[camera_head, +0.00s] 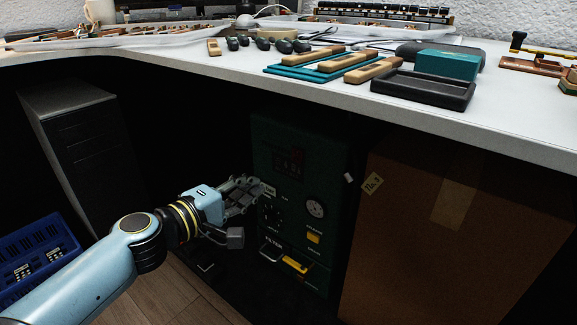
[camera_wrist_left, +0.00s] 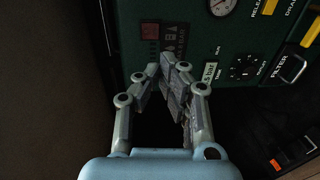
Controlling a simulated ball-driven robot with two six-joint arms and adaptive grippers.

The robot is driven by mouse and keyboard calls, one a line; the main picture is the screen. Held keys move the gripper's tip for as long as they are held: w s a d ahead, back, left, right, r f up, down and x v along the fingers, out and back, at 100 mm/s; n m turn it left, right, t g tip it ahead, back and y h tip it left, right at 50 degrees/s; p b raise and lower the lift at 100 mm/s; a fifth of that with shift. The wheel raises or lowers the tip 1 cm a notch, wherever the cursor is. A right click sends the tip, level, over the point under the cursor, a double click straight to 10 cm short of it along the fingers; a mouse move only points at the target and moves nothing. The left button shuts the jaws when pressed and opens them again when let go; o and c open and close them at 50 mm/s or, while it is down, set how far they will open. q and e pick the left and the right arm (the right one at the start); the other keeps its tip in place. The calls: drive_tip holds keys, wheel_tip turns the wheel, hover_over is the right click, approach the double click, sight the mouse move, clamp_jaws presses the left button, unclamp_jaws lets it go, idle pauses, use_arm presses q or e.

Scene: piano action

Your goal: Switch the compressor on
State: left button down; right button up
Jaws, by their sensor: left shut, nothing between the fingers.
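The compressor (camera_head: 330,255) is a dark green cabinet under the worktop in the head view. Its front carries a round gauge (camera_head: 316,208), a yellow part (camera_head: 313,238) and a yellow handle (camera_head: 295,265) near the filter label. My left gripper (camera_head: 262,189) is shut and empty in front of the panel's left part. In the wrist view its fingertips (camera_wrist_left: 170,68) overlap the panel; contact cannot be told. I cannot identify the power switch.
A brown cardboard box (camera_head: 415,245) stands right of the compressor. A dark drawer unit (camera_head: 75,140) and a blue crate (camera_head: 35,255) are at left. The white worktop (camera_head: 225,78) overhangs the compressor. A dark device with an orange switch (camera_wrist_left: 275,163) lies low in the wrist view.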

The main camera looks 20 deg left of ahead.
sight(298, 162)
use_arm(q)
drive_tip(key=b+x, duration=0.1)
drive_tip(key=x, duration=1)
drive_tip(key=shift+w, duration=0.1)
drive_tip(key=shift+w+d, duration=0.25)
drive_tip(key=shift+w, duration=0.3)
use_arm(e)
drive_tip(key=shift+w+f+t, duration=0.3)
drive_tip(key=shift+f+t, duration=0.05)
drive_tip(key=shift+f, duration=0.2)
drive_tip(key=shift+w+f+t, duration=0.25)
drive_tip(key=shift+f+t, duration=0.1)
drive_tip(key=shift+f, duration=0.2)
use_arm(q)
drive_tip(key=shift+f, duration=0.1)
use_arm(e)
drive_tip(key=shift+f, duration=0.1)
use_arm(q)
drive_tip(key=shift+w+f+b, duration=0.15)
drive_tip(key=shift+b, duration=0.3)
use_arm(e)
drive_tip(key=shift+w+f+t, duration=0.1)
drive_tip(key=shift+f+t, duration=0.2)
drive_tip(key=shift+f, duration=0.1)
